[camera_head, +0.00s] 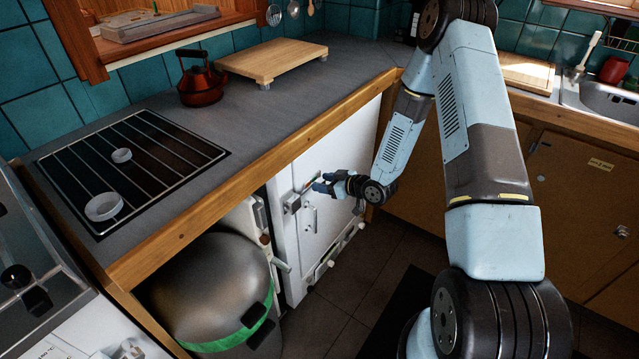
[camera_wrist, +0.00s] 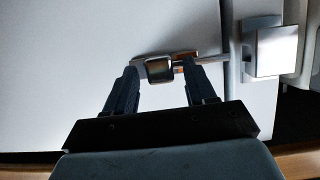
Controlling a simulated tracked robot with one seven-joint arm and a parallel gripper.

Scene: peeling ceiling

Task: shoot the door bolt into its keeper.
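A white door (camera_head: 330,195) under the counter carries a small metal bolt, whose square knob (camera_wrist: 160,70) and short rod (camera_wrist: 210,59) show in the wrist view. The keeper (camera_wrist: 277,52) is a pale block right of the door's edge gap; it also shows in the head view (camera_head: 292,203). The rod points toward the keeper, and its tip appears short of it. My gripper (camera_wrist: 160,72) is open, with one dark finger on each side of the knob. I see a gap between each finger and the knob. In the head view my gripper (camera_head: 318,184) is at the door and covers most of the bolt.
A door handle (camera_head: 310,218) is below the bolt. A round metal bin (camera_head: 212,285) with a green band stands left of the door under the counter. The wooden counter edge (camera_head: 250,163) runs above. A red kettle (camera_head: 201,82) and wooden board (camera_head: 272,60) stand on top.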

